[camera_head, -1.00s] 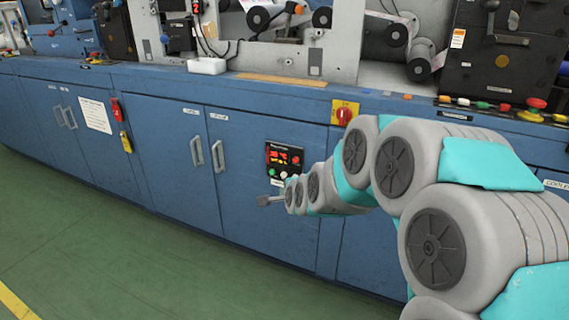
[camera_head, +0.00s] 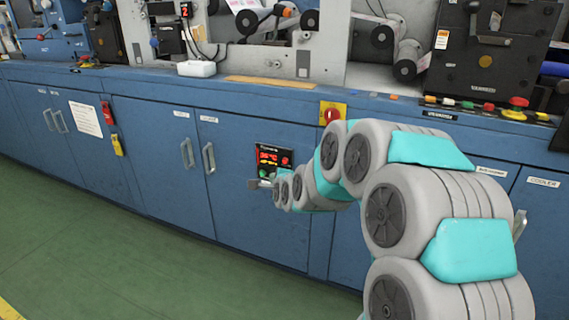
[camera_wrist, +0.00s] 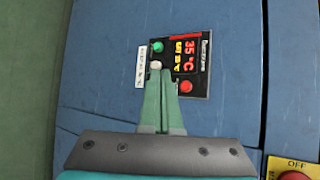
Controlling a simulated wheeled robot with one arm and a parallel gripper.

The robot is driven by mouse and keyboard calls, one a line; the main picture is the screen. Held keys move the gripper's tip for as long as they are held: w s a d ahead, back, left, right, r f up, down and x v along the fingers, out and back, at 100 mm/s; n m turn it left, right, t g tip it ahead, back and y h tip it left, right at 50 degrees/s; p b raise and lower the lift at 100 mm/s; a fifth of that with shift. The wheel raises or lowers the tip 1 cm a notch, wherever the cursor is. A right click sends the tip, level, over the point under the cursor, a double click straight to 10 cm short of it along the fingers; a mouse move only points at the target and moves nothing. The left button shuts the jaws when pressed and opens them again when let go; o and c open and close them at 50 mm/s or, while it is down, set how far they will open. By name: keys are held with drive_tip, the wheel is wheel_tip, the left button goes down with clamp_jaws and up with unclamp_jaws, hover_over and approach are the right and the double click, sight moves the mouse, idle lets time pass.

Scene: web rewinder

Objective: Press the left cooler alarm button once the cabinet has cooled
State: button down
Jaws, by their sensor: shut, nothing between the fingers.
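The dark control panel (camera_head: 284,150) is on a blue cabinet door (camera_head: 240,215) in the head view. Its lit display reads 35 °C in red, with a yellow line beside it. In the wrist view the panel (camera_wrist: 203,84) is turned sideways, with the display (camera_wrist: 188,57) facing up-right, a green button (camera_wrist: 158,47), a pale round button (camera_wrist: 156,65) and a red button or lamp (camera_wrist: 186,86). My gripper (camera_wrist: 160,73) is shut and empty, its tips just below the pale button in the picture; contact cannot be told. In the head view my gripper (camera_head: 256,184) is by the panel's lower left.
Door handles (camera_head: 209,158) stick out left of the panel. The green floor (camera_head: 90,235) in front is clear.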

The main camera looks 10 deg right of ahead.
sight(285, 161)
drive_tip(key=w+d, duration=0.3)
drive_tip(key=w, duration=0.2)
drive_tip(key=shift+w+d, duration=0.15)
drive_tip(key=shift+d, duration=0.25)
drive_tip(key=shift+w, duration=0.1)
idle(1.8)
drive_tip(key=shift+w+d+b, duration=0.25)
drive_tip(key=shift+b, duration=0.05)
drive_tip(key=shift+w+d, duration=0.3)
drive_tip(key=shift+w, duration=0.1)
idle(0.8)
drive_tip(key=shift+s+a, duration=0.55)
drive_tip(key=shift+s, duration=0.25)
